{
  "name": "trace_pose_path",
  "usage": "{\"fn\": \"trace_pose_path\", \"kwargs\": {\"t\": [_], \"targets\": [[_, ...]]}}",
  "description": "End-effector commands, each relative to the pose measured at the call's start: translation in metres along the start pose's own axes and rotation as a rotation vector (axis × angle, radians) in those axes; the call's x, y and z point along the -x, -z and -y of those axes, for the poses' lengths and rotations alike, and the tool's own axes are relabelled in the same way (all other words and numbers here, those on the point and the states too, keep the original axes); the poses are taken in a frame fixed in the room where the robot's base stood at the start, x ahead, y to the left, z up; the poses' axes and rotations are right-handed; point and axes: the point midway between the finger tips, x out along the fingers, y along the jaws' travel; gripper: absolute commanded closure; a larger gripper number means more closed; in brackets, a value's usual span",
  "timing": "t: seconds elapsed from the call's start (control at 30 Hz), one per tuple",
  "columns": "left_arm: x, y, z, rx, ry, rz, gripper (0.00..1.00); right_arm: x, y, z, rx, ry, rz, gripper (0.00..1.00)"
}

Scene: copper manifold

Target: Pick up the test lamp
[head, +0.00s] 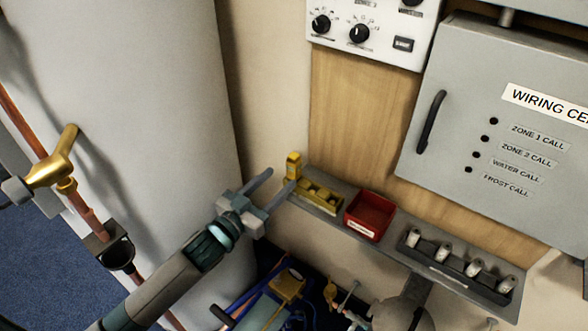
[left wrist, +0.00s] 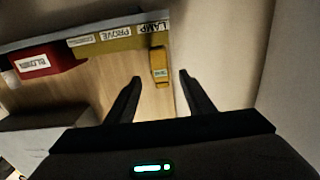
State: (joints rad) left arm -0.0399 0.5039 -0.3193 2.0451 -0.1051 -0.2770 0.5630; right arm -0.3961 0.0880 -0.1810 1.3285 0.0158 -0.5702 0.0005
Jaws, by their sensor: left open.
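The test lamp (head: 294,166) is a small yellow block standing upright at the left end of a narrow grey shelf, in a yellow holder (head: 318,194). In the left wrist view the lamp (left wrist: 159,66) shows beside the label "LAMP" on the holder (left wrist: 120,38). My left gripper (head: 281,180) is open and empty, with its fingers pointing toward the lamp. In the left wrist view the lamp appears between the two fingertips (left wrist: 160,76), nearer the left one; I cannot tell how far beyond them it is. My right gripper is not in view.
A red bin (head: 369,215) and a dark rack (head: 457,266) of small white pieces share the shelf (head: 410,249). A large pale cylinder (head: 150,120) stands left. A grey wiring centre box (head: 490,130) hangs above the shelf. A bag of tools (head: 287,285) is below.

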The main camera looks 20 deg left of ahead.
Motion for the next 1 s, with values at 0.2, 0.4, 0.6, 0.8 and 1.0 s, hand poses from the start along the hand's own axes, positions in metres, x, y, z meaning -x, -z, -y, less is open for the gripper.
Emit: {"fn": "trace_pose_path", "kwargs": {"t": [0.2,0.4,0.6,0.8,1.0], "targets": [[-0.009,0.000,-0.001,0.001,-0.001,0.000,0.52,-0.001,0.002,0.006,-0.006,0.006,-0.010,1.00],[-0.009,0.000,-0.001,0.000,-0.001,0.000,0.52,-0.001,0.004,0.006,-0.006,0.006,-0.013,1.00],[-0.015,0.000,0.000,0.001,0.000,-0.001,0.52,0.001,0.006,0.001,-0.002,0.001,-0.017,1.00],[-0.039,-0.003,0.001,-0.001,0.000,-0.001,0.52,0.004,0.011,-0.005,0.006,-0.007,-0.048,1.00],[-0.058,-0.005,0.000,0.000,-0.001,0.000,0.52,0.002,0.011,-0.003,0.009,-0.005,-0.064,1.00]]}}
